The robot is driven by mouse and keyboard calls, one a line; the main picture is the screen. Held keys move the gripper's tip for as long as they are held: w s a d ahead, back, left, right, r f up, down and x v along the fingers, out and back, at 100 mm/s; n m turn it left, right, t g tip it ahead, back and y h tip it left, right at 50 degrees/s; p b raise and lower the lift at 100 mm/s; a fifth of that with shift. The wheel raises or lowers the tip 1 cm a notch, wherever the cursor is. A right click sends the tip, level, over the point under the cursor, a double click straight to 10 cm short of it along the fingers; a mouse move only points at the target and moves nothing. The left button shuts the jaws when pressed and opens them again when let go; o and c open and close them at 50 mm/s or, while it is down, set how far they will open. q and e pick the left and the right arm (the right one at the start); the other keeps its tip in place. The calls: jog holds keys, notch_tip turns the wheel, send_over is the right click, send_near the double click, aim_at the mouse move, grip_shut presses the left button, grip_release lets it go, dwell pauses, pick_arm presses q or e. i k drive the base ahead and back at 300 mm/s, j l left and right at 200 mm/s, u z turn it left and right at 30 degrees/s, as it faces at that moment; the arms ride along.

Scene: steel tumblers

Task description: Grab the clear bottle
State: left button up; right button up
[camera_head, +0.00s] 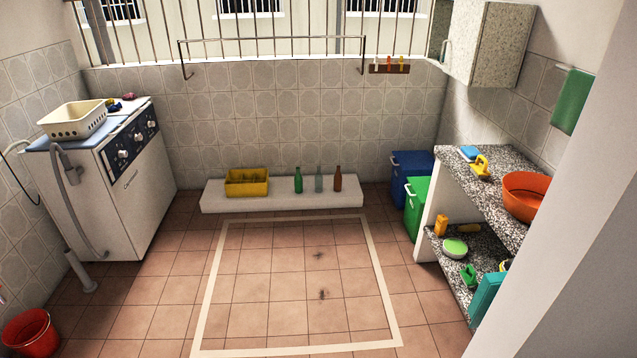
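The clear bottle (318,180) stands upright on a low white ledge (270,202) against the tiled back wall. It is a pale, see-through grey bottle, between a green bottle (298,180) on its left and a brown bottle (338,180) on its right. The three bottles stand apart from one another. Neither of my grippers shows in the head view.
A yellow crate (247,183) sits on the ledge's left part. A white washing machine (130,180) stands left; blue (411,165) and green (416,207) bins and granite shelves (480,190) stand right. A red bucket (30,334) is front left.

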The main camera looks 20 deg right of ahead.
aim_at(318, 178)
jog(key=i+z, duration=0.15)
jog(key=z, duration=0.3)
jog(key=i, duration=2)
jog(key=i+u, duration=0.1)
jog(key=i, duration=0.9)
jog(key=i+l+u, duration=0.1)
jog(key=i, duration=0.95)
jog(key=i+l+u, duration=0.15)
jog(key=i+l, duration=0.05)
jog(key=i, duration=0.1)
